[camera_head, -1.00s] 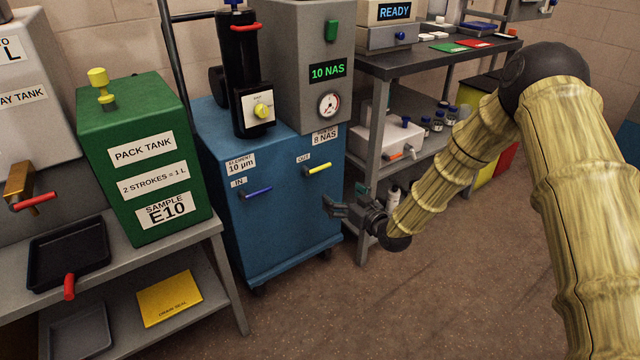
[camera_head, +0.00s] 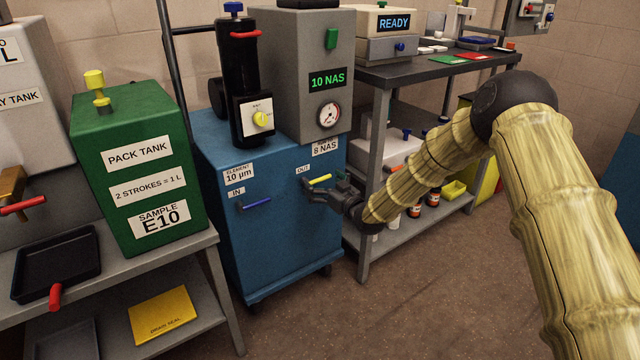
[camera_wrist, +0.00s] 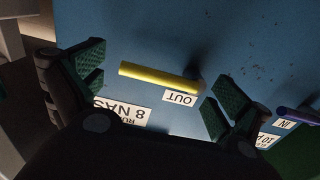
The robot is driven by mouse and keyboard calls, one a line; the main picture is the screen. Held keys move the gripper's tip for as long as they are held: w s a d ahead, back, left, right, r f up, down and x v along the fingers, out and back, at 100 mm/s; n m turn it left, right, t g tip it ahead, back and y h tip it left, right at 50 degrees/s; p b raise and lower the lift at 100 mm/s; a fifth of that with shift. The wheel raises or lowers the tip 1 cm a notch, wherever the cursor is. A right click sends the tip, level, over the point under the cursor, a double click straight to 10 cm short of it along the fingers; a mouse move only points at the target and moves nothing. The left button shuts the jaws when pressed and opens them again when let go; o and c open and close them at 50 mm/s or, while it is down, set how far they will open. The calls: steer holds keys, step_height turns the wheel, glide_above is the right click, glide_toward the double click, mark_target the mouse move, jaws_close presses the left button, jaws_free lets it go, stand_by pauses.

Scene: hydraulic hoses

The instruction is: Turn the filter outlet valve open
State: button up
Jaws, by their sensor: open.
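The filter outlet valve is a yellow lever (camera_head: 320,180) under the OUT label on the front of the blue filter cart (camera_head: 285,265). In the head view it lies nearly level, tilting slightly up to the right. In the wrist view the yellow lever (camera_wrist: 158,77) stretches between my two open fingers, its pivot end near the right finger. My gripper (camera_head: 312,190) is open at the cart front, just below and in front of the lever. It also shows in the wrist view (camera_wrist: 155,88), with nothing held. I cannot tell whether a finger touches the lever.
A blue lever (camera_head: 256,203) marked IN sits left of the yellow one. The green pack tank (camera_head: 140,165) stands on a bench to the left. A grey metal bench (camera_head: 378,150) stands close on the right. The floor in front is clear.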

steer(key=shift+w+a, duration=0.45)
steer(key=shift+w, duration=0.15)
steer(key=shift+r, duration=0.1)
steer(key=c, duration=1.2)
steer(key=shift+d, duration=0.15)
